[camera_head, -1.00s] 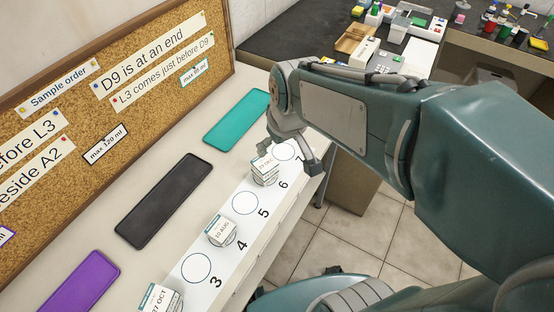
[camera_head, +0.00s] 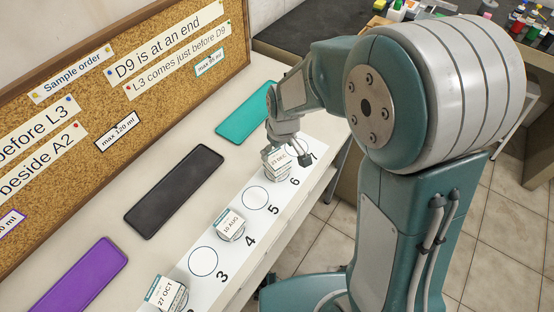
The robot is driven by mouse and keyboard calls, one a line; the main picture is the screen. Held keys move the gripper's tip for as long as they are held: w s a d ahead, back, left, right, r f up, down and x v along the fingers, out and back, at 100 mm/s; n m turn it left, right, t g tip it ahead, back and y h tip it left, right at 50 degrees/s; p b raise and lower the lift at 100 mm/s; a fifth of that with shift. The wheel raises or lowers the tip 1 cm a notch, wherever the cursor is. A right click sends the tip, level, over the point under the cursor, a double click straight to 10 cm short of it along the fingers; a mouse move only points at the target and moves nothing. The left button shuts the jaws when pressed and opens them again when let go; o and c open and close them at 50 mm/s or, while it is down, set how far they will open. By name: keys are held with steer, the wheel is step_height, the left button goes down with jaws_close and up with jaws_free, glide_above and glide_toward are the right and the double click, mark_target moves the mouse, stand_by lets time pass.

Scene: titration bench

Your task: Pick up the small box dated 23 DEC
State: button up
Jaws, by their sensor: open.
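The small box labelled 23 DEC (camera_head: 278,162) is white and stands near number 6 on the white numbered strip (camera_head: 240,249). My gripper (camera_head: 286,150) is open and reaches down from above, right at this box. Its fingers partly hide the box, and I cannot tell whether they touch it. A box dated 10 AUG (camera_head: 230,226) stands near number 4. A box dated 27 OCT (camera_head: 167,292) stands at the front of the strip.
Teal (camera_head: 248,112), black (camera_head: 174,191) and purple (camera_head: 82,283) mats lie left of the strip. A cork board (camera_head: 160,101) with notes stands behind them. The circles near 3 (camera_head: 203,262) and 5 (camera_head: 256,198) are empty. A dark bench with bottles stands at the back right.

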mark_target(277, 158)
steer(key=f, duration=0.3)
steer(key=w+f, duration=0.1)
steer(key=f, duration=0.1)
steer(key=shift+a+f, duration=0.1)
steer(key=shift+f, duration=0.2)
steer(key=c, duration=0.9)
